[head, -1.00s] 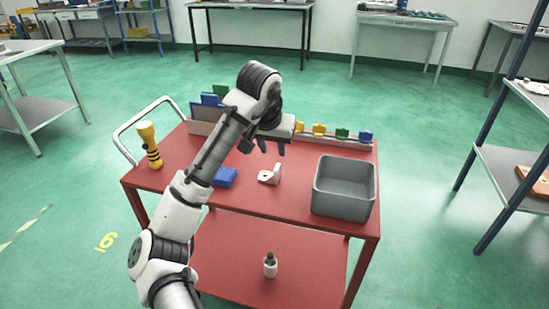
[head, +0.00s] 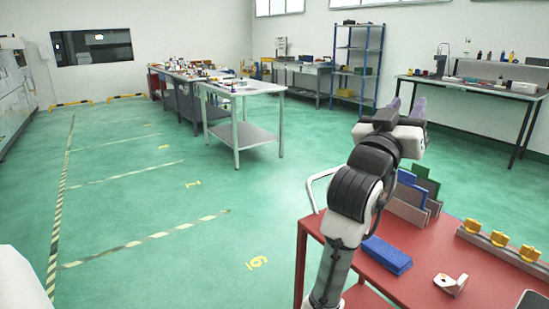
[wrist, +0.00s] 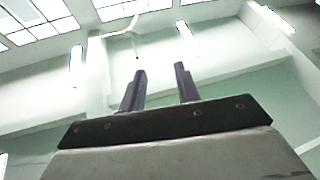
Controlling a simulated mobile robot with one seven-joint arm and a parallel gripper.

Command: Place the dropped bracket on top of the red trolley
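The cream-white bracket (head: 451,284), an angled piece with a flat foot and an upright tab, rests on the top of the red trolley (head: 413,285). It is near the lower right of the head view, right of a blue block (head: 387,255). My gripper (head: 408,104) is raised well above the trolley, away from the bracket, with its fingers pointing up. The wrist view shows the two dark fingers (wrist: 160,82) apart with nothing between them, against the ceiling and upper wall. The bracket is not in the wrist view.
On the trolley stand upright blue and green plates in a grey rack (head: 412,205), a rail with yellow pieces (head: 500,238), and part of a grey bin (head: 532,300). Workbenches (head: 245,88) and a blue shelf (head: 358,62) stand behind. The green floor at left is clear.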

